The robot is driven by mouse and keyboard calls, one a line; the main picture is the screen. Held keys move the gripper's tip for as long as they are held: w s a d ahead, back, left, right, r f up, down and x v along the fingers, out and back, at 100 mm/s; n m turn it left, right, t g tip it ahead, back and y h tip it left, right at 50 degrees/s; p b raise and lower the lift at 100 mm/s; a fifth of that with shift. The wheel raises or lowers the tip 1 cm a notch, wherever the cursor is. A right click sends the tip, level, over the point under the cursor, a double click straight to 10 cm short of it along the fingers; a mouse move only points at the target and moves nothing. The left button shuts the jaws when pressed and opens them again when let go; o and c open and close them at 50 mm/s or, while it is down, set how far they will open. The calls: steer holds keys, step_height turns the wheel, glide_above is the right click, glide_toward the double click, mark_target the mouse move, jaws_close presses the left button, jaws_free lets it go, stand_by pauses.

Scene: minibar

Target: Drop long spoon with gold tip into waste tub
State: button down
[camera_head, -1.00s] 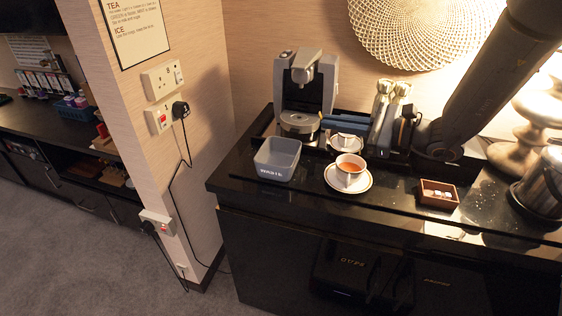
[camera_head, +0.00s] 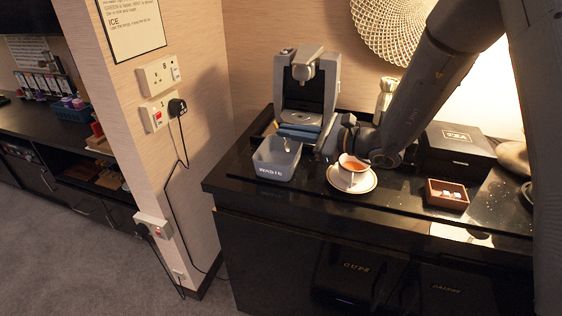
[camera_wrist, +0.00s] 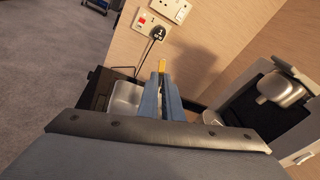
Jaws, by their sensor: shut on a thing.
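The grey waste tub (camera_head: 276,172), marked WASTE, stands at the left end of the black counter. My gripper (camera_head: 284,133) reaches in from the right, its blue-grey fingers over the tub's back edge. They are shut on the long spoon (camera_head: 287,146), whose silvery end shows above the tub's opening. In the wrist view, the spoon's gold tip (camera_wrist: 162,66) sticks out between the fingertips (camera_wrist: 160,80). The tub (camera_wrist: 124,98) shows there beyond and left of the fingers, partly hidden. Most of the spoon is hidden by the fingers.
A cup of tea (camera_head: 351,170) on a saucer (camera_head: 366,185) stands close below my wrist and looks slightly tilted. A coffee machine (camera_head: 306,82) stands behind the tub. A brown sugar box (camera_head: 447,197) and a black tea box (camera_head: 459,140) are to the right.

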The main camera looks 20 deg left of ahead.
steer(key=shift+f+b, duration=0.3)
steer(key=shift+f, duration=0.6)
steer(key=c, duration=1.9)
jaws_free()
steer(key=shift+o, duration=0.2)
steer(key=shift+d, duration=0.1)
steer(key=b+v, duration=0.2)
steer(key=v, duration=0.5)
steer(key=shift+d, duration=0.35)
